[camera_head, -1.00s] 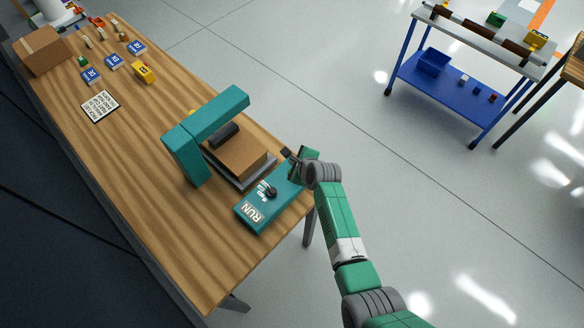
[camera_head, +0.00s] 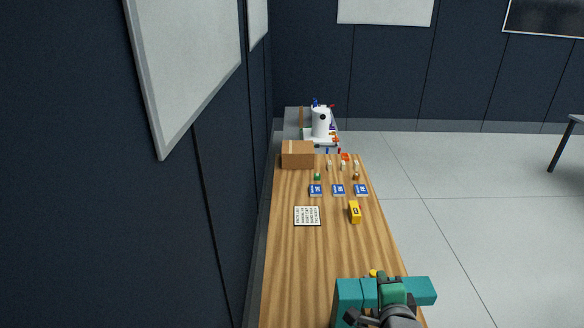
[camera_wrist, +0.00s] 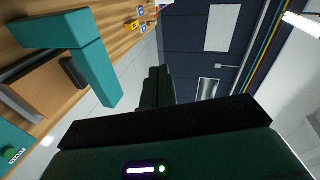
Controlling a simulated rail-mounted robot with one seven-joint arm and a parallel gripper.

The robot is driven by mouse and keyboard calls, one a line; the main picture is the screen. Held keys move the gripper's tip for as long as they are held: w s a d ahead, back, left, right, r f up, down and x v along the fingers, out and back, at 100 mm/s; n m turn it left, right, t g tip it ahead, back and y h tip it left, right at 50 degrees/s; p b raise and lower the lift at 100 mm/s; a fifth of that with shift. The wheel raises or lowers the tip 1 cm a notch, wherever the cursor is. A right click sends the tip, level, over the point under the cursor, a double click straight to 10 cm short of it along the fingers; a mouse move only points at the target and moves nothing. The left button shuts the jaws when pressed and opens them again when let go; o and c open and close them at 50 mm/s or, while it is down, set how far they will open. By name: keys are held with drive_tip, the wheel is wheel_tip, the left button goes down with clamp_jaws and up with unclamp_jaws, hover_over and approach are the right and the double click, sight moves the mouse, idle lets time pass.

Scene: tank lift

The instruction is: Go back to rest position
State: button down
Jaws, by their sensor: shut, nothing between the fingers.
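My gripper (camera_wrist: 158,88) shows in the wrist view with its dark fingers together and nothing between them. In the head view only my green and grey arm end shows at the bottom, and I cannot make out the fingertips there. It overlaps the teal frame (camera_head: 424,290) of the press-like machine. In the wrist view the teal frame (camera_wrist: 98,72) stands to the left of my gripper, apart from it. A brown block (camera_wrist: 40,88) lies under the frame, and part of the teal control box (camera_wrist: 12,148) shows at the lower left.
The wooden table (camera_head: 290,265) runs along the dark wall. On it are a cardboard box (camera_head: 298,154), a printed card (camera_head: 307,216), a yellow block (camera_head: 355,211) and several blue blocks. A white machine (camera_head: 320,122) stands beyond. Open floor (camera_head: 470,240) lies to the right.

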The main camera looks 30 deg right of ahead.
drive_tip(key=w+a+r+n+t+y+p, duration=0.1)
drive_tip(key=w+a+r+n+t, duration=0.3)
drive_tip(key=a+r, duration=0.7)
drive_tip(key=a+r+n+t+y, duration=0.1)
drive_tip(key=a+r+n+t, duration=0.1)
drive_tip(key=a+r+n, duration=0.9)
drive_tip(key=s+a+r+n+t+y+p, duration=0.1)
drive_tip(key=s+a+r+n+t+y, duration=0.2)
drive_tip(key=s+a+r, duration=0.3)
drive_tip(key=s+a+r+n+t+y, duration=0.3)
drive_tip(key=s+a+r, duration=0.4)
drive_tip(key=a+r, duration=0.6)
wheel_tip(320, 180, up, 4)
drive_tip(key=shift+s+a+f+n+t+p, duration=0.2)
drive_tip(key=shift+s+n+t+p, duration=0.15)
drive_tip(key=shift+n, duration=0.55)
